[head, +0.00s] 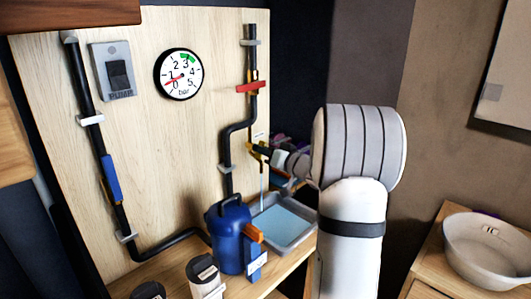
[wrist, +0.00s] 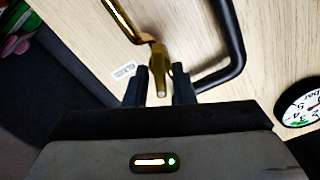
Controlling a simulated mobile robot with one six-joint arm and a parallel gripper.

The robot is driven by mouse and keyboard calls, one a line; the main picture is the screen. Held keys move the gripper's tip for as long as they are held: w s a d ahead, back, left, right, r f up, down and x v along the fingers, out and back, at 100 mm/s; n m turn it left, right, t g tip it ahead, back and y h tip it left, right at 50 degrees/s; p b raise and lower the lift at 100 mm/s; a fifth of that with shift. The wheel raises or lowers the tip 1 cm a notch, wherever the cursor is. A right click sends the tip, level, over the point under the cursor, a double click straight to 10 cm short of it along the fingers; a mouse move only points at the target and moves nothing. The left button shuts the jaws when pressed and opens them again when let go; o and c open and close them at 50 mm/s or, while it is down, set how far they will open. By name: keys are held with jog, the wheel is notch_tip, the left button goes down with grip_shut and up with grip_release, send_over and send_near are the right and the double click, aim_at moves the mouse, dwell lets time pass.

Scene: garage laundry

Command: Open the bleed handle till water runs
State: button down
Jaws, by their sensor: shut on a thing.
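The brass bleed handle (wrist: 160,72) is between my two dark fingertips in the wrist view, beside a small label that reads BLEED (wrist: 124,70). My gripper (wrist: 159,88) is shut on it. In the head view my gripper (head: 270,156) reaches the bleed valve from the right and partly hides it. A thin pale stream (head: 262,186), which looks like water, falls below the valve toward a grey tray (head: 307,233) holding light blue water (head: 284,222).
A wooden board carries black pipes, a red handle (head: 251,87), a blue handle (head: 112,178), a pump switch (head: 118,75) and a gauge (head: 179,74) with its needle low. A blue can (head: 228,235) and jars stand on the bench. A white basin (head: 487,255) is at right.

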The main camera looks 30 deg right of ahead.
jog(key=shift+n+b, duration=0.4)
jog(key=shift+n, duration=0.9)
jog(key=c, duration=1.5)
grip_release()
jog(key=v, duration=0.7)
jog(key=shift+s+d, duration=0.1)
jog(key=shift+s, duration=0.3)
